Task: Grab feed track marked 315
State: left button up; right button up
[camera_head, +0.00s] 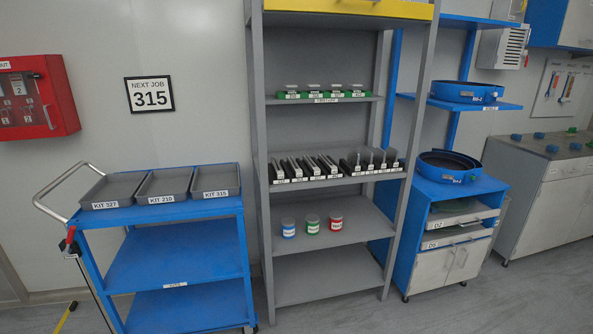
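Several feed tracks (295,168), long, narrow and metallic with black parts, lie side by side on the middle shelf of the grey rack. Small white labels run along their front ends. The print is too small to tell which one reads 315. Upright grey pieces in black holders (368,160) stand to their right on the same shelf. A wall sign (150,95) reads NEXT JOB 315. A grey tray labelled KIT 315 (215,195) sits at the right end of the blue cart's top. Neither of my grippers is in view.
The blue cart (180,255) stands left of the rack and also carries trays KIT 327 (105,205) and KIT 210 (166,199). Green-based items (320,95) sit on the shelf above, three jars (311,226) below. A blue cabinet (420,225) stands right. Floor shows in front.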

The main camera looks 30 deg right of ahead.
aim_at(298, 172)
jog(key=k, duration=1.25)
jog(key=z, duration=0.55)
jog(key=i, duration=0.6)
jog(key=z, duration=1.2)
jog(key=i, duration=0.9)
jog(key=z, duration=0.55)
jog(key=i, duration=1.25)
jog(key=u, duration=0.45)
jog(key=i, duration=0.9)
jog(key=u, duration=1.3)
jog(key=i, duration=0.7)
jog(key=u, duration=0.65)
